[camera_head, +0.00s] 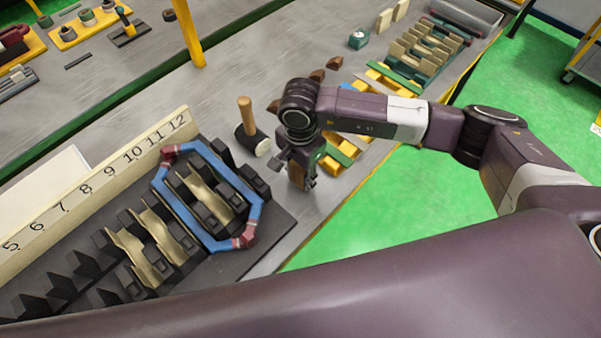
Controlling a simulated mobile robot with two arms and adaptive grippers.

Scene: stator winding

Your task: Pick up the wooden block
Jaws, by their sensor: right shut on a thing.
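My right gripper (301,178) points down at the front edge of the bench, right of the mallet. It is shut on the wooden block (296,174), a small brown piece partly hidden by the fingers. I cannot tell whether the block touches the bench. Several similar brown wooden pieces (334,63) lie loose on the bench behind my right wrist. My left gripper is not in view.
A mallet (248,129) with a wooden handle stands just left of the gripper. A dark fixture (262,228) with a blue coil (193,219) and a numbered strip (100,186) fills the lower left. Yellow and green racks (400,82) lie behind my right arm.

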